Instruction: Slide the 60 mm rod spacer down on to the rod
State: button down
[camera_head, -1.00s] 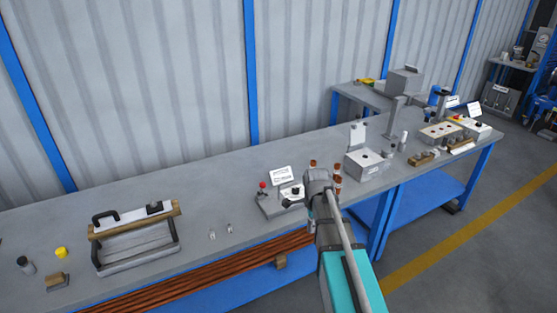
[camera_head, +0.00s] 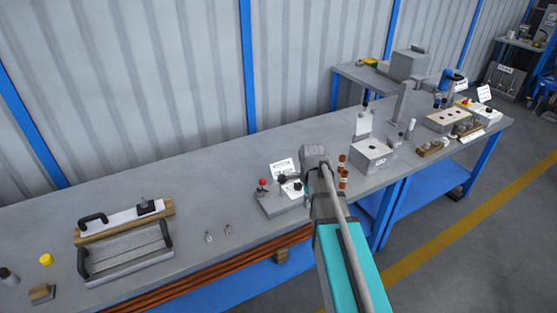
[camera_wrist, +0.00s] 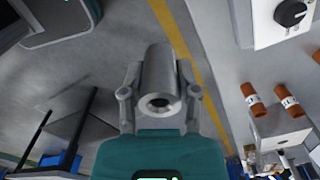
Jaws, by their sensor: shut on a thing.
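The rod spacer (camera_wrist: 158,75) is a grey hollow cylinder with a round hole in its near end, in the middle of the wrist view. My gripper (camera_wrist: 160,95) is shut on it, with one finger on each side. I cannot make out which post is the rod.
The grey bench (camera_head: 150,190) carries a control box (camera_head: 282,198) with red and black knobs, two brown cylinders (camera_head: 343,170), a white-grey block (camera_head: 373,157) and a handled frame (camera_head: 125,255). Two small metal pieces (camera_head: 218,234) stand on clear bench at centre left.

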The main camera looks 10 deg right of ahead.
jog(key=shift+w, duration=0.15)
jog(key=w+a+r+n+p, duration=0.1)
jog(key=w+a+r+p, duration=0.1)
jog(key=w, duration=0.6)
jog(key=w+a+r+n+p, duration=0.2)
jog(key=w+a, duration=0.2)
jog(key=w, duration=0.4)
jog(key=shift+a+r, duration=0.15)
jog(key=shift+r, duration=0.1)
jog(key=shift+f, duration=0.2)
jog(key=shift+f+b, duration=2.7)
jog(key=shift+f+b, duration=2.7)
dwell(0.4)
